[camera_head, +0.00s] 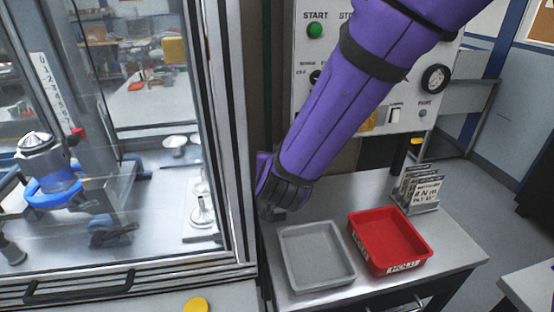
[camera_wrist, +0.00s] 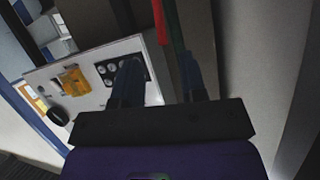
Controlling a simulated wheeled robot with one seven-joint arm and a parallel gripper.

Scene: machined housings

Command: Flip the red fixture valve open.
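My gripper (camera_wrist: 160,85) shows in the wrist view with its two dark fingers apart and nothing visibly held between them. In the head view my purple arm comes down from the upper right, and its end is at the enclosure's right edge, with the fingers mostly hidden. A small red part (camera_head: 77,134) shows behind the enclosure glass, beside a fixture with a blue ring (camera_head: 54,188). It may be the red valve, but it is too small to tell its position. My gripper is well to the right of it, apart from it.
A glass-fronted enclosure (camera_head: 235,200) fills the left. A grey tray (camera_head: 290,285) and red tray (camera_head: 362,250) sit on a metal table. A control panel (camera_head: 300,95) stands behind my arm. A red strip (camera_wrist: 160,22) shows beyond my fingers in the wrist view.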

